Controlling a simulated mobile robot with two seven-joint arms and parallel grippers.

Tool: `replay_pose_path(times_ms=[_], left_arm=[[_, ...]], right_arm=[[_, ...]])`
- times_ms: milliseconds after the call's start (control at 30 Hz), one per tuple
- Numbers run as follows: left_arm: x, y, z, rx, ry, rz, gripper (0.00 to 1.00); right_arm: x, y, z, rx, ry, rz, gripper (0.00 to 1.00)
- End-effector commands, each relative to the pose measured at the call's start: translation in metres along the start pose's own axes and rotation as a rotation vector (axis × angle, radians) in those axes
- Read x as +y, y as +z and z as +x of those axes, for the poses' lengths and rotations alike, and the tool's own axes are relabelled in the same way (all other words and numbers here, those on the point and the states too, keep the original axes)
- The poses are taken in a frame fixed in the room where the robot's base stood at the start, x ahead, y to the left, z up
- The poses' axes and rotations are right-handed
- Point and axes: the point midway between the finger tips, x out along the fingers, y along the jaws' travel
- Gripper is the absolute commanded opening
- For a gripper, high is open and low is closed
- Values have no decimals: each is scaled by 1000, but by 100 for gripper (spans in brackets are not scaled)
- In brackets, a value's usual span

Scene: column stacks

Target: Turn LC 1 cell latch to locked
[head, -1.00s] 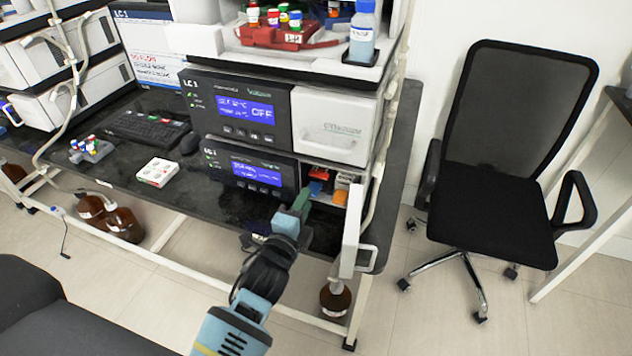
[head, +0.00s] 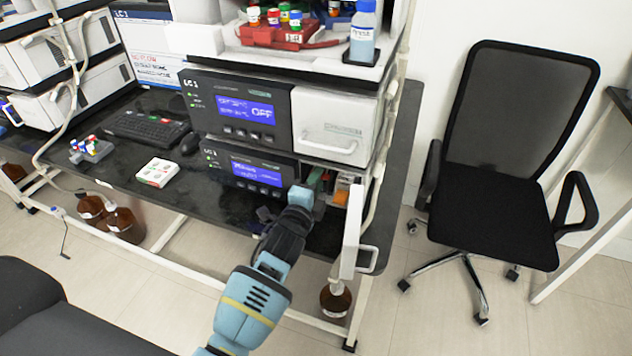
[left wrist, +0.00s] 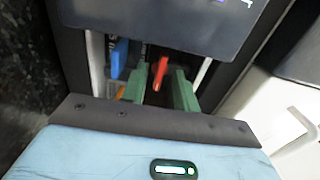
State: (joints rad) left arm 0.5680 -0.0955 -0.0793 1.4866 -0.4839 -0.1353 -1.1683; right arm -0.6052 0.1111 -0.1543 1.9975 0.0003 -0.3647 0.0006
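The LC 1 lower module (head: 252,172) has its white door (head: 352,230) swung open on the right. Inside its bay, the left wrist view shows a red lever (left wrist: 160,72), which I take to be the cell latch, and a blue part (left wrist: 120,56) to its left. My left gripper (head: 318,181) reaches into the bay mouth. In the left wrist view its two green fingers (left wrist: 159,88) are apart, one on either side of the red lever, with gaps showing. In the head view the gripper hides most of the lever. My right gripper is not in view.
An orange part (head: 340,197) sits at the bay's right side. The upper module's white drawer front (head: 330,125) is just above. A mouse (head: 190,143), keyboard (head: 148,128) and small white box (head: 157,172) lie on the black bench to the left. A chair (head: 500,210) stands at right.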

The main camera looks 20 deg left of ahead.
Motion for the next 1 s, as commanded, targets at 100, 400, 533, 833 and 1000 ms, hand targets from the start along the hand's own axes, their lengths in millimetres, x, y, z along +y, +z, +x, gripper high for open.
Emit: replay_pose_path(times_ms=[100, 400, 533, 833, 1000], left_arm=[[0, 0, 0, 0, 0, 0, 18], [0, 0, 0, 0, 0, 0, 0], [0, 0, 0, 0, 0, -9, 0], [-1, 0, 0, -1, 0, -127, 0], [-1, 0, 0, 0, -1, -263, 0]], right_arm=[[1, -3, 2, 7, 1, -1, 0], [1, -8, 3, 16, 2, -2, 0], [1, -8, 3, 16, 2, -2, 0], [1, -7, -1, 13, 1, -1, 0], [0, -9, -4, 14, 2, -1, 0]])
